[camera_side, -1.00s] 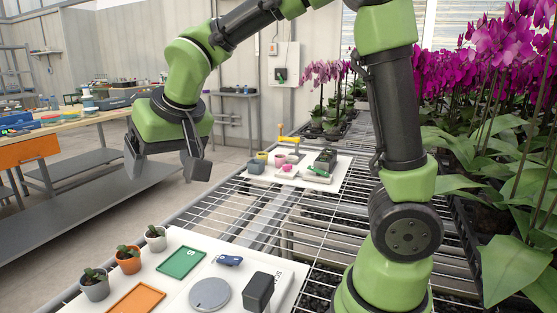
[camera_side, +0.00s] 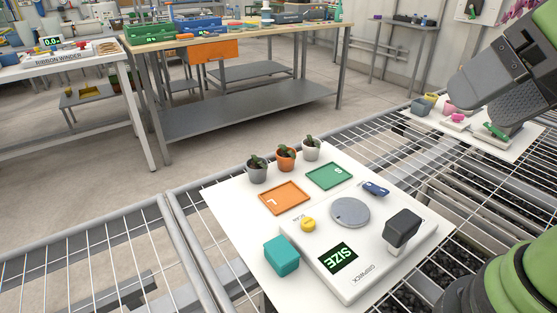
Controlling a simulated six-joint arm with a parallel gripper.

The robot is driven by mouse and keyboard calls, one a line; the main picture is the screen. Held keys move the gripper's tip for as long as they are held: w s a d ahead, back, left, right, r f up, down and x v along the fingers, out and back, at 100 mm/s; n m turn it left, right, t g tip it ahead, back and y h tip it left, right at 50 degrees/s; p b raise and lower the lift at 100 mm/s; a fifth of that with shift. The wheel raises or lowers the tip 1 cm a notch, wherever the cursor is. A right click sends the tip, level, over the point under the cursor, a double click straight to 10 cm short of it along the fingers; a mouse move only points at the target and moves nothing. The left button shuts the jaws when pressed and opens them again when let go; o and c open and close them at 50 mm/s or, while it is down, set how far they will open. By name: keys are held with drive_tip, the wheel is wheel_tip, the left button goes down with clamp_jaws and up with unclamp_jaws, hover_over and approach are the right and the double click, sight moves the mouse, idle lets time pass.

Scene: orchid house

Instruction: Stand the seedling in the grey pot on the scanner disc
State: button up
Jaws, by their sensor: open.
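The seedling in the grey pot (camera_side: 258,174) stands upright at the left of a row of potted seedlings, on the back left of the white board. The scanner disc (camera_side: 350,212) is a round grey plate on the white scanner body, and it is empty. My gripper (camera_side: 485,116) is at the upper right, high and well away from the pots. It is open, with nothing seen between its jaws, and the picture's edge cuts off my wrist.
An orange pot (camera_side: 286,160) and a white pot (camera_side: 311,151) stand close right of the grey pot. An orange tray (camera_side: 284,198) and green tray (camera_side: 330,176) lie in front. A dark post (camera_side: 402,230), yellow button (camera_side: 308,224) and teal block (camera_side: 282,254) surround the disc.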

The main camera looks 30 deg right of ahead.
drive_tip(key=w+d+n+g+h, duration=0.1)
drive_tip(key=w+d+n+h, duration=0.3)
drive_tip(key=w+n, duration=0.35)
drive_tip(key=n+t+y, duration=0.1)
drive_tip(key=n+t, duration=0.2)
drive_tip(key=n, duration=2.6)
hover_over(257, 166)
drive_tip(key=s, duration=0.5)
drive_tip(key=f, duration=2.4)
drive_tip(key=shift+a+f, duration=0.2)
drive_tip(key=shift+a, duration=0.2)
drive_tip(key=shift+x, duration=3.25)
drive_tip(key=shift+s+d+f, duration=0.1)
drive_tip(key=shift+d, duration=0.05)
drive_tip(key=c, duration=1)
